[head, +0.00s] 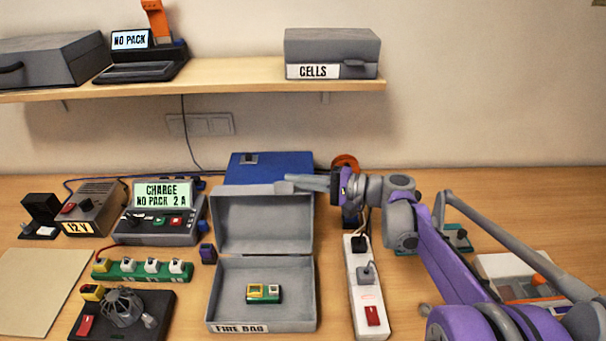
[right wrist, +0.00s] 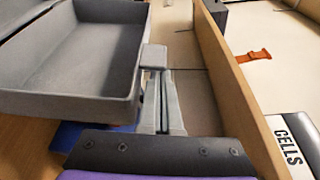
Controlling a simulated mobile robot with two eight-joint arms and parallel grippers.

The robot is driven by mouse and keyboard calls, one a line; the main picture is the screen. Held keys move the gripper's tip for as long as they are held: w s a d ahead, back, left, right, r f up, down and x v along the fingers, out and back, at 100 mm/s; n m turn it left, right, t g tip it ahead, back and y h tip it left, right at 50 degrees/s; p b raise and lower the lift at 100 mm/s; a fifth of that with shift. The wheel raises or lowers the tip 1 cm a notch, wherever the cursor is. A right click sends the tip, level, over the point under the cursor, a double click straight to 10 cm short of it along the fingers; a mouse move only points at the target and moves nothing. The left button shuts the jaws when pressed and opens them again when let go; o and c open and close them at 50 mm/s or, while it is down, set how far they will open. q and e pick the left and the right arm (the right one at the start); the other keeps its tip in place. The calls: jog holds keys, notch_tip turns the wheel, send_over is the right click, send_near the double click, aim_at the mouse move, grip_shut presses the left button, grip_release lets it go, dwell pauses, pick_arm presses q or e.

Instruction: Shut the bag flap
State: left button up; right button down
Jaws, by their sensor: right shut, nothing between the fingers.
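The fire bag (head: 222,293) is a grey box labelled FIRE BAG on the desk. Its flap (head: 262,222) stands up open at the back, leaning slightly backward. A small green and yellow pack (head: 264,292) lies inside the bag. My right gripper (head: 300,182) is shut and empty, its fingers pointing left at the flap's top right edge. In the right wrist view the grey hollow flap (right wrist: 75,65) fills the upper left, and the shut fingertips (right wrist: 154,58) are beside its rim. I cannot tell whether they touch it. My left gripper is out of view.
A blue box (head: 270,168) stands behind the flap. The charger (head: 163,215) and green board (head: 140,270) are to the left. The shelf (head: 235,77) is above.

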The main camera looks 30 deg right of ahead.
jog(key=shift+s+a, duration=0.1)
jog(key=shift+s, duration=0.1)
jog(key=shift+s+r, duration=0.1)
jog(key=shift+s, duration=0.05)
jog(key=shift+s+a+r+n+t, duration=0.15)
jog(key=shift+s+a+n+t, duration=0.15)
jog(key=shift+s+n, duration=0.15)
jog(key=s+a+n+t+y, duration=0.1)
jog(key=s+a+n, duration=0.15)
jog(key=s, duration=0.25)
jog(key=s+a+n+y, duration=0.1)
jog(key=s+a+n, duration=0.1)
jog(key=s+n, duration=0.25)
jog(key=s+a+f+n+y+b, duration=0.2)
jog(key=s+a+f+n+b, duration=0.3)
jog(key=s+f, duration=0.5)
jog(key=shift+s+a+f+n+b, duration=0.25)
jog(key=shift+s+n+b, duration=0.3)
jog(key=shift+n+b, duration=0.3)
